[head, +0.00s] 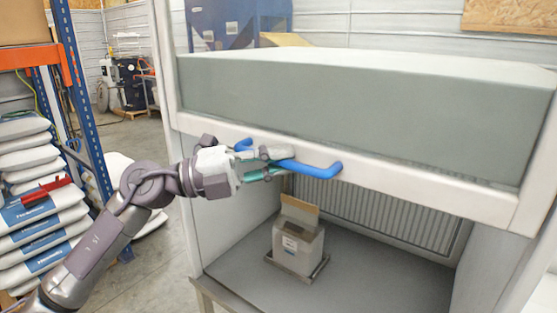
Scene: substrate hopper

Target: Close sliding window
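The sliding window (360,120) is a grey pane in a white frame on the front of a cabinet. It is partly raised, with a wide opening below its lower rail. A blue handle (318,171) sticks out from the lower rail. My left gripper (277,163) is at the handle's left part, its fingers above and below the bar. It appears shut on the bar and hides part of it. My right gripper is not in view.
An open cardboard box (299,245) stands on a small plate on the cabinet's grey floor (370,280). A rack (85,110) with stacked white sacks (38,215) stands at the left. Bare concrete floor lies between the rack and the cabinet.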

